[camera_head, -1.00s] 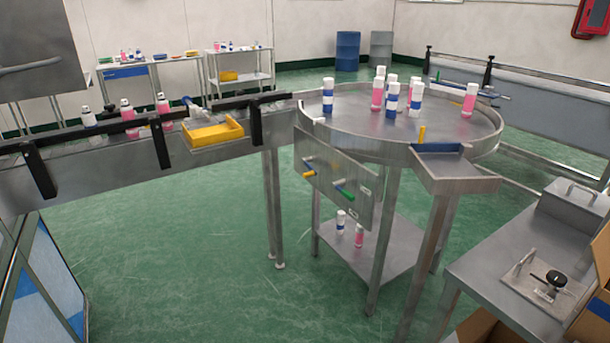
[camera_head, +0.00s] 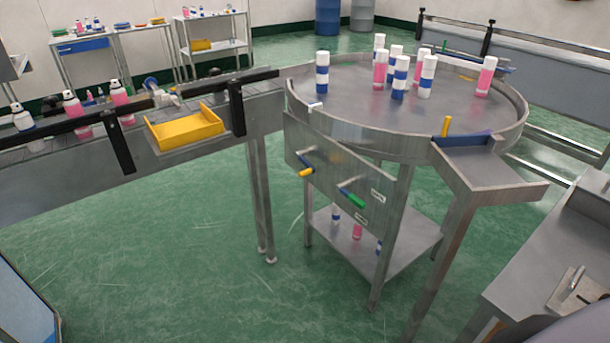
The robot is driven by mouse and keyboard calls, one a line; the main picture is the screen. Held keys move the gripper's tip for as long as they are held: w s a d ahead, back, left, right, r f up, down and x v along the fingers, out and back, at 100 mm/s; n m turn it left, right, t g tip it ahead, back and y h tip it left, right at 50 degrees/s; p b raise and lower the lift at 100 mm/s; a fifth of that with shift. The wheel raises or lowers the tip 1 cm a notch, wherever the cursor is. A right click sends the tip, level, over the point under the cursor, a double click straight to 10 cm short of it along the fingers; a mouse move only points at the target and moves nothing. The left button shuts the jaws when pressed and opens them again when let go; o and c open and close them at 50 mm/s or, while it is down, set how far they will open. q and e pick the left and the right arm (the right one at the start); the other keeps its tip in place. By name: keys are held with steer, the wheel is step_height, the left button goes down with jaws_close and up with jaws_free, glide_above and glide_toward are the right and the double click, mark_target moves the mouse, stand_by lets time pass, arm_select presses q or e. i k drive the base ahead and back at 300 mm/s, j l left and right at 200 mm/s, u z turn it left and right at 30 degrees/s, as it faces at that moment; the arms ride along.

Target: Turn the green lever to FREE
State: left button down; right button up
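The green lever (camera_head: 354,201) sits on a metal panel (camera_head: 330,180) on the near side of the round table. Its green grip points down and to the right. Small labels (camera_head: 377,196) are beside it, too small to read. A second lever with a yellow grip (camera_head: 306,172) is to its left on the same panel. Neither of my grippers shows in the head view.
The round table (camera_head: 340,115) carries several bottles, with a metal chute (camera_head: 490,165) at its right. A conveyor with a yellow tray (camera_head: 185,130) runs in from the left. A bench (camera_head: 545,255) stands at the right. Green floor (camera_head: 190,250) in front is clear.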

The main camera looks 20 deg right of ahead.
mark_target(341, 188)
steer(key=i+j+u, duration=0.1)
steer(key=i+u, duration=0.25)
steer(key=i, duration=0.15)
steer(key=i+u, duration=0.3)
steer(key=i, duration=0.15)
steer(key=i+z, duration=0.1)
steer(key=z, duration=0.4)
steer(key=i+z, duration=0.15)
steer(key=z, duration=1.65)
